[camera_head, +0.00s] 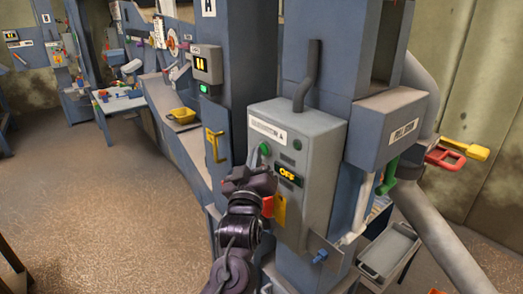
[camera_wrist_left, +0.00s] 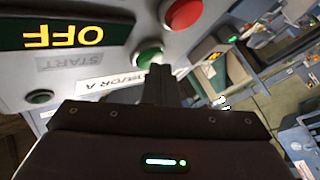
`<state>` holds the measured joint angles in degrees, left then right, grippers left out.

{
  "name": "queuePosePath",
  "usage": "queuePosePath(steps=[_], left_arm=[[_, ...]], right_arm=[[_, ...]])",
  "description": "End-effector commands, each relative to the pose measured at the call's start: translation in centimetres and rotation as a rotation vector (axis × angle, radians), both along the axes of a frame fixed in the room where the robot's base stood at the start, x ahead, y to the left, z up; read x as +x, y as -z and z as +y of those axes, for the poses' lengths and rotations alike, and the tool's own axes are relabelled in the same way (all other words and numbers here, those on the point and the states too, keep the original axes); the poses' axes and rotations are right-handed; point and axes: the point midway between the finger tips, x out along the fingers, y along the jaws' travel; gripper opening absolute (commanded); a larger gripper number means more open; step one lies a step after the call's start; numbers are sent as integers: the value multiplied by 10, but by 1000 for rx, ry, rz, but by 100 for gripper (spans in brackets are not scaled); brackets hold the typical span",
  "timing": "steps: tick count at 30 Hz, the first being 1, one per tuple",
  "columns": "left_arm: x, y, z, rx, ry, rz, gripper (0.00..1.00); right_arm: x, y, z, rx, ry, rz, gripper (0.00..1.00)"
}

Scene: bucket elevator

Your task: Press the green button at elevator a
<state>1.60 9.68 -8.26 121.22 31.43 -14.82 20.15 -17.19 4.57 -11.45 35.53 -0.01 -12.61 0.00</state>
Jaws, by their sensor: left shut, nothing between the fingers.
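The grey control box of elevator A (camera_head: 322,170) stands on a blue column in the head view. Its raised green button (camera_head: 265,149) is at the upper left of its face, and it also shows in the left wrist view (camera_wrist_left: 148,54). My left gripper (camera_head: 257,172) is shut and empty, just below and in front of that button. In the left wrist view its closed fingertips (camera_wrist_left: 160,70) lie close to the button's edge; I cannot tell whether they touch. A display (camera_head: 288,176) reads OFF. My right gripper is not in view.
A red button (camera_wrist_left: 183,13) is near the green one. A dark green lamp or button (camera_wrist_left: 41,97) is by the START label. A yellow handle (camera_head: 215,145) is left of the box; a grey tray (camera_head: 389,250) is below right. Open floor lies at left.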

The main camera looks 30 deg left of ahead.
Motion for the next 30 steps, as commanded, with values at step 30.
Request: queuePosePath(steps=[30], left_arm=[[-12, 1, 4, 0, 1, 1, 0]], right_arm=[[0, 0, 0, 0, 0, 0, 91]])
